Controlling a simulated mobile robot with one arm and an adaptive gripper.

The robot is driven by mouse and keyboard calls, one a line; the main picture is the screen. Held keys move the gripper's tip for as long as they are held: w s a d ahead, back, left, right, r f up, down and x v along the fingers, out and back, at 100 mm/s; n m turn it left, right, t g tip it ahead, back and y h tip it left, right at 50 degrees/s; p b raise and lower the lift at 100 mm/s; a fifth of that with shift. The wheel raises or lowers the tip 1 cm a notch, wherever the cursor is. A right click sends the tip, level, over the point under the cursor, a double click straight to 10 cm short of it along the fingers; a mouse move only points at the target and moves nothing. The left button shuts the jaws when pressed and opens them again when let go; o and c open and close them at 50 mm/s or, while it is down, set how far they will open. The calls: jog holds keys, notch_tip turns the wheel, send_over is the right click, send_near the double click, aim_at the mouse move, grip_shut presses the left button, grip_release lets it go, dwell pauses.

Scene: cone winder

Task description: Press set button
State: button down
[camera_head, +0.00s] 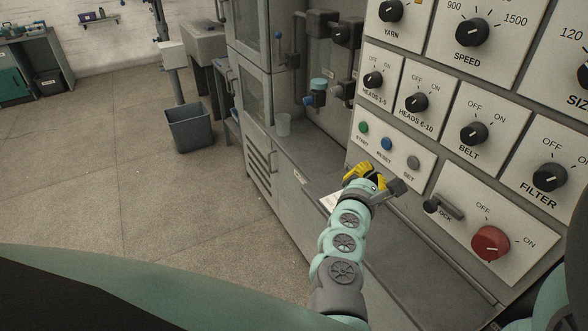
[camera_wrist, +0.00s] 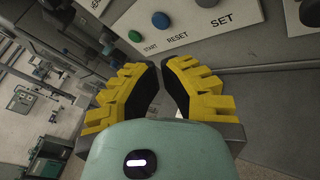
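The set button is a grey round button (camera_head: 413,162) on the right of a small panel plate, above the label SET. In the wrist view the set button (camera_wrist: 207,1) is cut by the top edge. The blue reset button (camera_head: 386,144) and green start button (camera_head: 363,127) sit to its left; they also show in the wrist view, blue (camera_wrist: 161,19) and green (camera_wrist: 135,36). My gripper (camera_head: 366,175) has yellow fingers and is just below the button plate, apart from the buttons. In the wrist view its fingers (camera_wrist: 161,72) are parted with nothing between them.
A lock handle (camera_head: 443,208) and a red knob (camera_head: 490,243) are on the panel to the lower right. Black knobs, such as HEADS 6-10 (camera_head: 416,102), sit above. A grey ledge (camera_head: 400,258) runs below the panel. Floor at the left is mostly clear, with a bin (camera_head: 190,128).

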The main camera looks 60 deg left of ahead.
aim_at(413, 163)
jog(key=shift+s+a+f+y, duration=0.15)
jog(key=shift+s+a+y, duration=0.2)
jog(key=shift+a, duration=0.1)
jog(key=w+p, duration=0.3)
jog(key=w, duration=0.6)
jog(key=shift+d, duration=0.45)
jog(key=shift+f, duration=0.1)
dwell(1.1)
jog(key=shift+w+b, duration=0.3)
jog(key=shift+w, duration=0.1)
